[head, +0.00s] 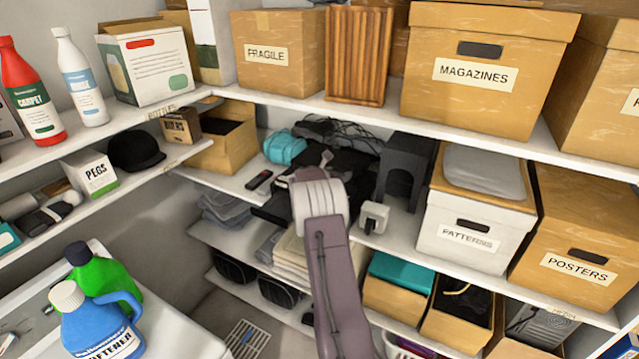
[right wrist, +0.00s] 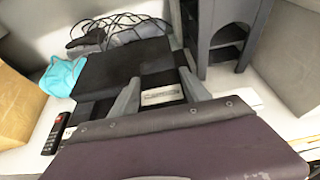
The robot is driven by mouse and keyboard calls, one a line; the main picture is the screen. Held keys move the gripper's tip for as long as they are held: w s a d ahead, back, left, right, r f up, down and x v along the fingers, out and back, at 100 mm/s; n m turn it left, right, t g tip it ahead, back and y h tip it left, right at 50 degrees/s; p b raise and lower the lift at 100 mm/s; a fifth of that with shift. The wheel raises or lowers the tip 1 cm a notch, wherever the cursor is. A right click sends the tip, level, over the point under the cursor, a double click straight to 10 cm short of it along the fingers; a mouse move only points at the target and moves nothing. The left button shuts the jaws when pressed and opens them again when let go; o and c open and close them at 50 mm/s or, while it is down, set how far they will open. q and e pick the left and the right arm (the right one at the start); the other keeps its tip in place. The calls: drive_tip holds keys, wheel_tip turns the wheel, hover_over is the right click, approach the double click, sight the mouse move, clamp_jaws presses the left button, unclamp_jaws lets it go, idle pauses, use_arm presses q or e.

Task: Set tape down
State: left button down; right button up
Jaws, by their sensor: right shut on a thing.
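My right arm reaches up the middle of the head view to the middle shelf, and its gripper (head: 324,163) is over the black items there. In the right wrist view the two grey fingers of my right gripper (right wrist: 160,97) are shut on a dark tape with a pale label (right wrist: 162,95). The tape is right over a black, flat-topped device (right wrist: 125,65); I cannot tell whether it touches the shelf or the device. In the head view the arm and gripper mostly hide the tape. My left gripper is not in view.
A remote (right wrist: 52,134) and a teal cloth (right wrist: 62,76) lie left of the device, with black cables (right wrist: 125,27) behind. A dark grey arched stand (right wrist: 222,35) is close on the right. The shelf with the magazines box (head: 478,85) overhangs from above.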

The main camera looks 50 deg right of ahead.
drive_tip(key=w+f+p, duration=0.1)
drive_tip(key=w, duration=0.1)
drive_tip(key=w+f+p, duration=0.1)
drive_tip(key=w, duration=0.1)
drive_tip(key=w+a+f, duration=0.1)
drive_tip(key=w, duration=0.1)
drive_tip(key=shift+f+p, duration=0.2)
drive_tip(key=shift+p, duration=0.2)
drive_tip(key=shift+w+f, duration=0.25)
drive_tip(key=shift+a+f+p, duration=0.1)
drive_tip(key=shift+f+p, duration=0.25)
drive_tip(key=shift+p, duration=0.15)
wheel_tip(320, 180, down, 3)
drive_tip(key=shift+r+p, duration=0.15)
drive_tip(key=shift+p, duration=0.55)
drive_tip(key=shift+f, duration=0.35)
drive_tip(key=shift+f, duration=0.1)
drive_tip(key=shift+f+b, duration=0.1)
drive_tip(key=shift+b, duration=0.25)
drive_tip(key=o, duration=1.2)
drive_tip(key=shift+c, duration=0.2)
